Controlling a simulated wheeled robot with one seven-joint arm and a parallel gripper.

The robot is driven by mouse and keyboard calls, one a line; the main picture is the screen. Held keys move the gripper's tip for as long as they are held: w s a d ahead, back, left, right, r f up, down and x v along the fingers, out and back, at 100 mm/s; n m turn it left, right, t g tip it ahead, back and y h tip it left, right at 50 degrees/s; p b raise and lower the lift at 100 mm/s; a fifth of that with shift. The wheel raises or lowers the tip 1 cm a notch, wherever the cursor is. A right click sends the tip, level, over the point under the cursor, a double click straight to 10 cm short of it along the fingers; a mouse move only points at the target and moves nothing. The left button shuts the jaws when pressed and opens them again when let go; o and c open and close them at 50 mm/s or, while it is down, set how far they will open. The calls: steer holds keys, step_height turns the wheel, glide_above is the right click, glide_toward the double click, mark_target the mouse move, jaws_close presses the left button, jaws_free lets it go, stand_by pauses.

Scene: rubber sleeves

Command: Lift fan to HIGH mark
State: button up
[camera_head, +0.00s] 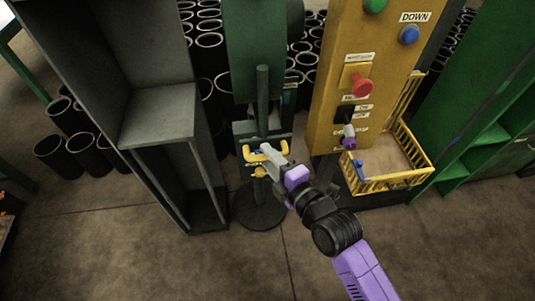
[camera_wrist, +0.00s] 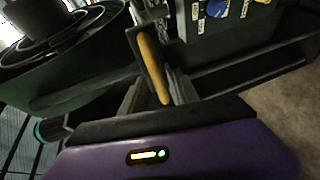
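A dark upright pole (camera_head: 262,92) on a round black base (camera_head: 258,208) stands between a grey cabinet and a yellow panel. A yellow handle (camera_head: 252,153) sits low on it, with a yellow knob (camera_head: 259,171) below. I cannot make out the fan itself or read a HIGH mark. My gripper (camera_head: 268,152) is at the handle's right part. In the wrist view, a yellow bar (camera_wrist: 152,65) of the handle lies between my two fingers (camera_wrist: 158,88). It is close to the right finger, with a dark gap on the left, so the gripper looks open around it.
A grey cabinet (camera_head: 160,110) stands close on the left. The yellow control panel (camera_head: 340,70) with a red button (camera_head: 362,87) and a blue button (camera_head: 409,34) stands on the right, above a yellow basket (camera_head: 428,160). Black sleeves (camera_head: 55,152) stand behind. The front floor is clear.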

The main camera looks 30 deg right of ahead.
steer(key=shift+w, duration=0.5)
jaws_close()
steer(key=shift+f, duration=0.1)
stand_by(1.1)
